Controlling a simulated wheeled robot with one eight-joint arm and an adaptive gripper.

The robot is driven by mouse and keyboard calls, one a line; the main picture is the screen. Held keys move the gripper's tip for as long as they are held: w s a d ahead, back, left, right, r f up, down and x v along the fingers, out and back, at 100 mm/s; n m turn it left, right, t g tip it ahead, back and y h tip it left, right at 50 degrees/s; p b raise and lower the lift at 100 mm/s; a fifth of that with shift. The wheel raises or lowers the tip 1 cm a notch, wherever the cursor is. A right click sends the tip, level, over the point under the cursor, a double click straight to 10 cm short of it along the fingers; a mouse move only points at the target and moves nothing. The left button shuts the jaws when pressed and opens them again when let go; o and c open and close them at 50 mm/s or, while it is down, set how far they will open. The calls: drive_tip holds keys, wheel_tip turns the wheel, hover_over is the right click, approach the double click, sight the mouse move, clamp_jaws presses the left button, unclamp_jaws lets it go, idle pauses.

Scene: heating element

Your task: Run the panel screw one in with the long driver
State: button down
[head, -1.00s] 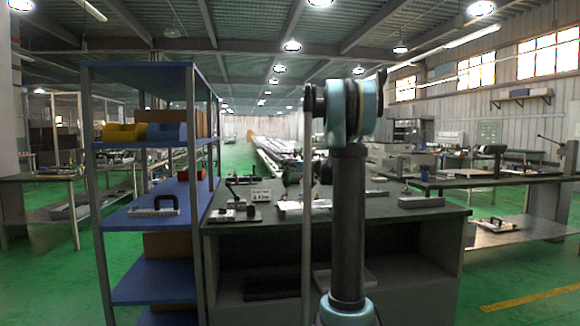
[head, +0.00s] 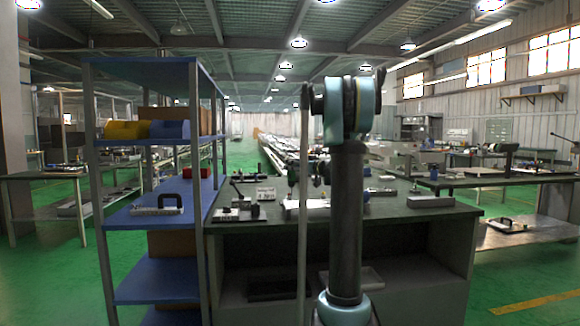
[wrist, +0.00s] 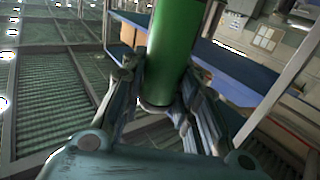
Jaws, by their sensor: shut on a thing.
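My gripper (wrist: 158,75) is in the wrist view, its fingers closed around a thick green cylinder (wrist: 172,45), which looks like the long driver's handle. The cylinder's far end runs out of the top of the picture, so I cannot see a tip. In the head view my own arm stands upright in front of the bench, and I cannot make out the gripper or driver there. A workbench (head: 400,230) carries small metal fixtures (head: 238,213) and a light flat block (head: 310,203). I cannot pick out panel screw one in either view.
A blue-shelved rack (head: 150,220) stands left of the bench, with yellow (head: 125,130) and blue bins and a handled plate (head: 158,206). Another bench (head: 500,180) stands at the right. Green floor (head: 50,270) is open at the left and right.

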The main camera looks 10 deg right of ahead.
sight(294, 176)
drive_tip(key=shift+a+f, duration=0.15)
drive_tip(key=shift+f, duration=1.8)
drive_tip(key=shift+s+f, duration=0.1)
drive_tip(key=shift+f, duration=0.6)
idle(0.9)
drive_tip(key=shift+r, duration=2.5)
